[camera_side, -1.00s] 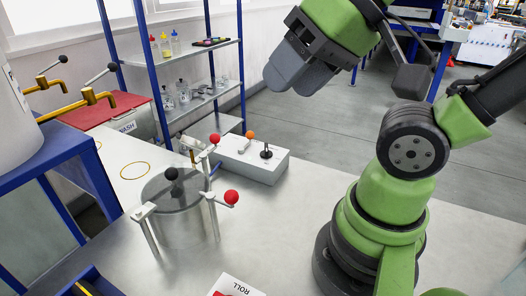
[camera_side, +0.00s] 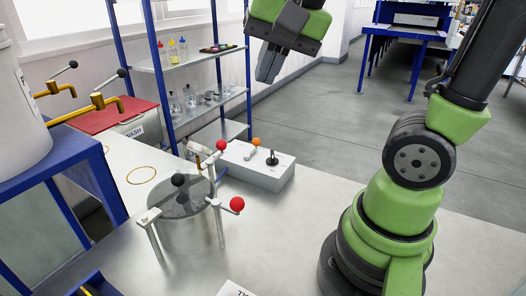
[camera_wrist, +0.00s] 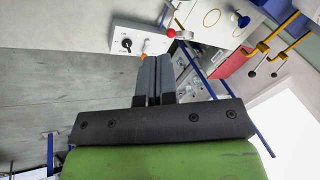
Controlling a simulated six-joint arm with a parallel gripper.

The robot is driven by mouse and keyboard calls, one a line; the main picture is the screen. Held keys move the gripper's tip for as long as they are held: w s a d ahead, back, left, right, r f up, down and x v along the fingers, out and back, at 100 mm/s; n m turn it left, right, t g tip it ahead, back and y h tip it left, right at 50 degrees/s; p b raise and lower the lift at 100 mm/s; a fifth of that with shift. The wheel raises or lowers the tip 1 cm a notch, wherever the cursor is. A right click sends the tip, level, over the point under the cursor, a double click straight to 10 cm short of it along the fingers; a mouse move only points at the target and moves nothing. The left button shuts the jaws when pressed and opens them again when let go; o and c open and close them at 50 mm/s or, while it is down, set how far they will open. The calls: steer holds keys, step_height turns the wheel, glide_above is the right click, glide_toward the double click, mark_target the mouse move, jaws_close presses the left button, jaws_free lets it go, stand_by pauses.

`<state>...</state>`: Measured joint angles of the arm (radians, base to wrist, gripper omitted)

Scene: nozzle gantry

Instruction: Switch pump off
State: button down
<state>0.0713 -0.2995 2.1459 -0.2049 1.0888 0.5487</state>
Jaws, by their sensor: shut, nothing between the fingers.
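A pale control box (camera_side: 262,179) stands on the metal bench. On its top are a black knob (camera_side: 272,158) and a grey lever (camera_side: 250,152) with an orange ball (camera_side: 257,142). I cannot read any on or off marking. My gripper (camera_side: 266,78) is shut and empty, high above and behind the box, fingers pointing down. In the wrist view the fingertips (camera_wrist: 155,58) appear just below the box (camera_wrist: 153,39), partly overlapping the orange ball (camera_wrist: 143,56). The black knob (camera_wrist: 127,44) is clear there.
A lidded metal vessel (camera_side: 183,225) with red-ball clamp handles (camera_side: 237,204) stands left of the box. A blue-post shelf (camera_side: 202,58) with bottles is behind. Brass taps (camera_side: 95,105) and a WASH basin (camera_side: 143,131) are at left. The bench right of the box is bare.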

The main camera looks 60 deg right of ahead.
steer(key=w+d+f+m+g+h, duration=0.2)
steer(key=w+d+f+m+g, duration=0.3)
steer(key=w+m, duration=0.4)
steer(key=m+g, duration=0.3)
steer(key=m, duration=0.7)
glide_toward(269, 164)
steer(key=a+v, duration=0.1)
steer(key=v, duration=0.3)
steer(key=shift+w+h, duration=0.15)
steer(key=shift+h, duration=0.25)
steer(key=x, duration=1)
steer(key=shift+s+a+n+h, duration=0.1)
steer(key=shift+s+n+h, duration=0.15)
steer(key=shift+n, duration=0.55)
